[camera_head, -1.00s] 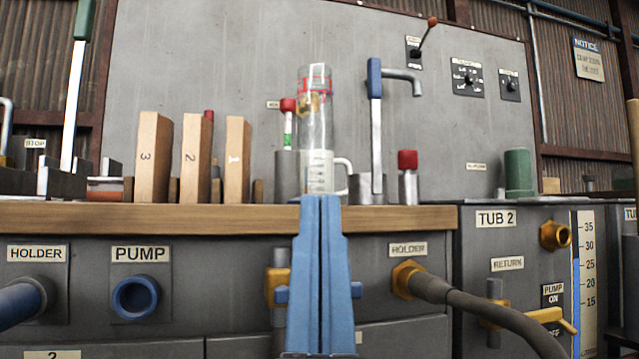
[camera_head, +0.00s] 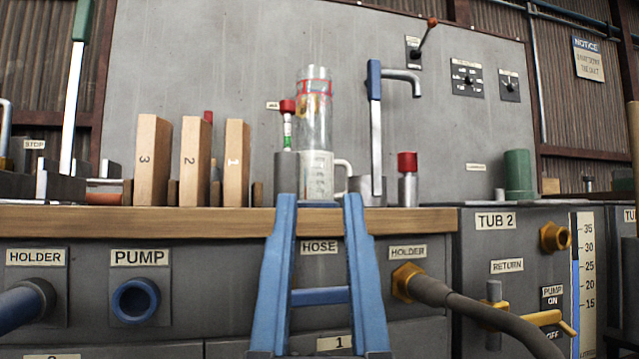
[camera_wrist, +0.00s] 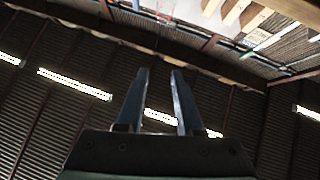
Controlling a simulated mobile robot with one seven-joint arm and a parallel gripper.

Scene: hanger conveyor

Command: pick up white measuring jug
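The white measuring jug (camera_head: 318,177) stands on the wooden shelf edge in the head view, its handle pointing right. A tall clear cylinder with red bands (camera_head: 315,110) rises directly above or behind it; I cannot tell which. My gripper (camera_head: 319,200) is open and empty, its blue fingers pointing up in front of the jug's lower part. The fingertips overlap the jug's base in the picture; no contact shows. In the wrist view my gripper (camera_wrist: 159,75) is open with nothing between its fingers, and the jug cannot be made out there.
Three numbered wooden blocks (camera_head: 194,162) stand to the left. A red-capped post (camera_head: 407,178) stands further right. The wooden ledge (camera_head: 150,220) runs along the front, above the panel.

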